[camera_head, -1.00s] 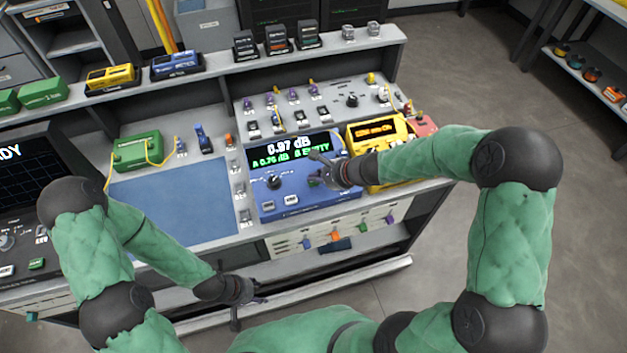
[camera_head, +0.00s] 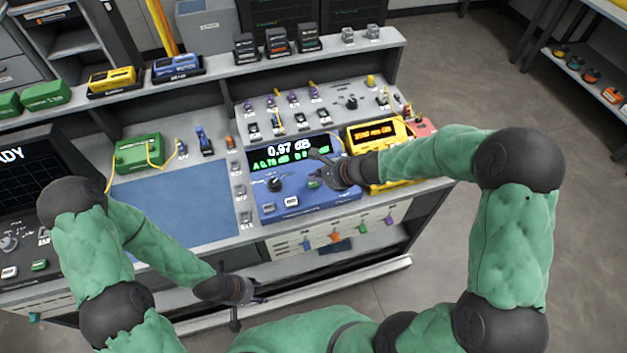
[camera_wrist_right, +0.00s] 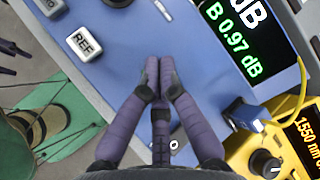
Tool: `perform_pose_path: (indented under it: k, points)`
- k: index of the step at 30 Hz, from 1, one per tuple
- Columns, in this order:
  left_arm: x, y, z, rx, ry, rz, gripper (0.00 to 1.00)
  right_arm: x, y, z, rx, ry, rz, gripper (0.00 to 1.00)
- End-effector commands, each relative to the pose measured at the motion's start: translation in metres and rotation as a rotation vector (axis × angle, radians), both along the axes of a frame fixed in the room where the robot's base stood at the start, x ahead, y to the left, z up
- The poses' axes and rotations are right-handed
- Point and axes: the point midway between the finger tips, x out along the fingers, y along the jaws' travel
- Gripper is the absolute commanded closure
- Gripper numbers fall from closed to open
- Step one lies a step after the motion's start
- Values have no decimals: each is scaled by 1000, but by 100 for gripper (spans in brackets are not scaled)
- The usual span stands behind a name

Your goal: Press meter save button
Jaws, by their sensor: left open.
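The blue meter (camera_head: 325,204) stands on the bench, with a lit screen (camera_head: 285,152) reading 0.97 dB above a green line. In the right wrist view the screen (camera_wrist_right: 232,45) shows B 0.97 dB. My right gripper (camera_head: 316,168) is over the right part of the meter's face; in the wrist view its fingers (camera_wrist_right: 154,78) are together, with nothing seen between them. I cannot make out a save button; the fingers cover part of the panel, and contact cannot be told. A white REF key (camera_wrist_right: 85,43) lies left of the fingers. My left gripper (camera_head: 243,300) is open and empty near the bench's front edge.
A yellow device (camera_head: 376,133) stands right beside the meter. A blue mat (camera_head: 175,205) lies clear to the left. A green box (camera_head: 138,152) with a yellow cable is behind the mat. A connector panel (camera_head: 320,105) rises behind the meter.

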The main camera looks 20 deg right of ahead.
Motion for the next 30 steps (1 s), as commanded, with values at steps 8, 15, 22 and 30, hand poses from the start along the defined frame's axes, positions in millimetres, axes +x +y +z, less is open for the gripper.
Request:
perform_pose_path:
  k: [8, 15, 22, 30]
  points:
    - [0, 0, 0, 0, 0, 0, 50, 0, 0, 0, 0, 0, 0, 100]
    - [0, 0, 11, 0, 0, 0, 50, 0, 0, 14, 0, 0, 0, 100]
    - [0, 0, 28, 0, 0, 0, 50, 0, 0, 34, 0, 0, 0, 100]
    - [0, 0, 43, 0, 0, 0, 50, 0, 0, 51, 0, 0, 0, 100]
